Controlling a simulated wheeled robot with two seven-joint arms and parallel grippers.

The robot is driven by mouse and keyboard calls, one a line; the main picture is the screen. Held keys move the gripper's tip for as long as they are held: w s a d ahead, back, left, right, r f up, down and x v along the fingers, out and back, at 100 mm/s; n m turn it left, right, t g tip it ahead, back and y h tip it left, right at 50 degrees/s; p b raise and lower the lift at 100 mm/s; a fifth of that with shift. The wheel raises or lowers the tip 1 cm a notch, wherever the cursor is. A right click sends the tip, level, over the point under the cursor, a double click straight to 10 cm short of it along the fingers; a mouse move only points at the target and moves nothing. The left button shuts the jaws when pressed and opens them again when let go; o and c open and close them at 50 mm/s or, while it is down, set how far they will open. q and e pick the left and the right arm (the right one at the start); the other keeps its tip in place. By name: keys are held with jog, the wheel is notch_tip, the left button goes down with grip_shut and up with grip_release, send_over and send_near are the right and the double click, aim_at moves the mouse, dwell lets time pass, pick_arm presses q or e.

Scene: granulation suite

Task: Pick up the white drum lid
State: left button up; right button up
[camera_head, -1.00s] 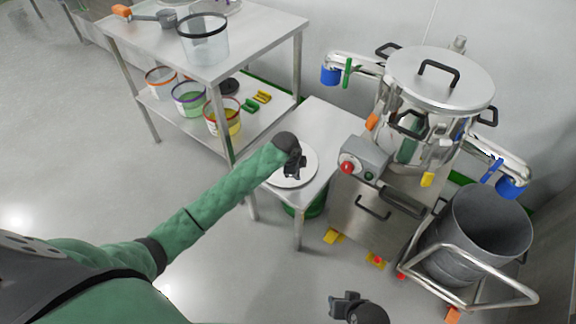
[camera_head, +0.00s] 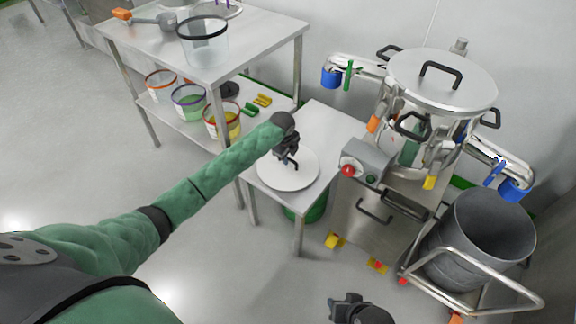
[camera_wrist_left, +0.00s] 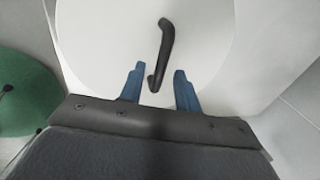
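The white drum lid (camera_head: 284,179) lies flat on the small steel table, a round white disc with a dark bar handle. In the left wrist view the lid (camera_wrist_left: 100,40) fills most of the picture and its black handle (camera_wrist_left: 165,45) stands out in the middle. My left gripper (camera_head: 291,160) is over the lid. In the left wrist view its two blue fingers (camera_wrist_left: 157,82) are apart, with the near end of the handle between their tips. I cannot tell whether they touch it. My right gripper (camera_head: 345,306) is at the bottom edge, away from the lid; its finger opening is unclear.
A green drum (camera_head: 308,212) stands under the small table (camera_head: 325,135). A steel shelf table (camera_head: 265,45) with tubs is to the left. A steel machine (camera_head: 440,80) with a red button and a grey bin (camera_head: 480,240) stand to the right. Open floor lies at lower left.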

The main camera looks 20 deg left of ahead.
pick_arm(q)
jog(key=shift+w+f, duration=0.15)
jog(key=shift+f, duration=0.55)
jog(key=shift+w+f, duration=0.1)
jog(key=shift+f, duration=0.6)
grip_shut()
jog(key=shift+r, duration=0.1)
